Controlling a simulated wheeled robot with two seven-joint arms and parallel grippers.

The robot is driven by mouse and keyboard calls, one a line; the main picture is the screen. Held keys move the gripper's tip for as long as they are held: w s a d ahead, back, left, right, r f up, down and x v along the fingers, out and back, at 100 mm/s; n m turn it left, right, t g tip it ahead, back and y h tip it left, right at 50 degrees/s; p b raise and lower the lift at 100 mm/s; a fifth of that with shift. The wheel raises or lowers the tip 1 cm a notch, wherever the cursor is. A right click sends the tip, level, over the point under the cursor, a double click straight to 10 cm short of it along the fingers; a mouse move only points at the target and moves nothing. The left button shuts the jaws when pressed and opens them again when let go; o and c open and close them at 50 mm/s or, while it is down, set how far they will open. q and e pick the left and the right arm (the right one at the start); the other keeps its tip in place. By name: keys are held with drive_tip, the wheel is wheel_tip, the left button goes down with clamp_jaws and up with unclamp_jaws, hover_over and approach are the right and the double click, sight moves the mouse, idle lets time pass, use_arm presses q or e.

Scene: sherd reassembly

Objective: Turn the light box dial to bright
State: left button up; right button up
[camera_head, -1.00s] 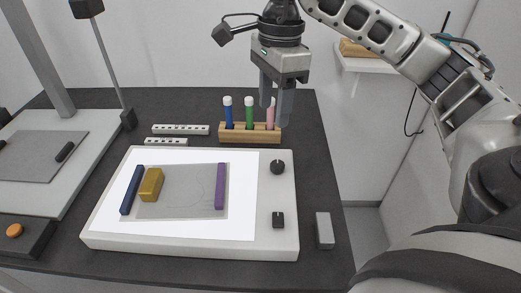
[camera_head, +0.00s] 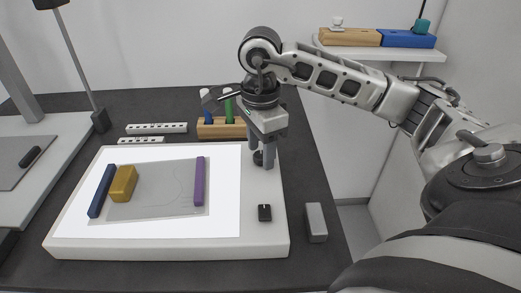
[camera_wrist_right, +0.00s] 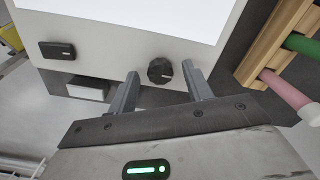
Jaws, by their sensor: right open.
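The light box (camera_head: 150,250) lies on the dark table with its white panel lit. Its dial (camera_wrist_right: 160,71) is a round black knob with a pale mark, near the panel's edge. In the head view the dial (camera_head: 258,158) is partly hidden by my right gripper (camera_head: 262,160). My right gripper is open and points down at the dial. In the right wrist view the dial appears between the two fingertips of the gripper (camera_wrist_right: 160,76); I cannot tell whether they touch it. A small black switch (camera_head: 264,212) sits nearer the box's front right. My left gripper is not in view.
A sheet with a blue bar (camera_head: 101,191), a yellow block (camera_head: 123,184) and a purple bar (camera_head: 199,181) lies on the panel. A wooden rack (camera_head: 220,129) of markers stands behind the box. A grey block (camera_head: 316,222) lies right of it.

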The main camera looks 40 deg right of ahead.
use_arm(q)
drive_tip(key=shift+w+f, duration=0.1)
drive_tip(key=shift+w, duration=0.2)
use_arm(e)
drive_tip(key=shift+f, duration=0.35)
drive_tip(key=c, duration=1)
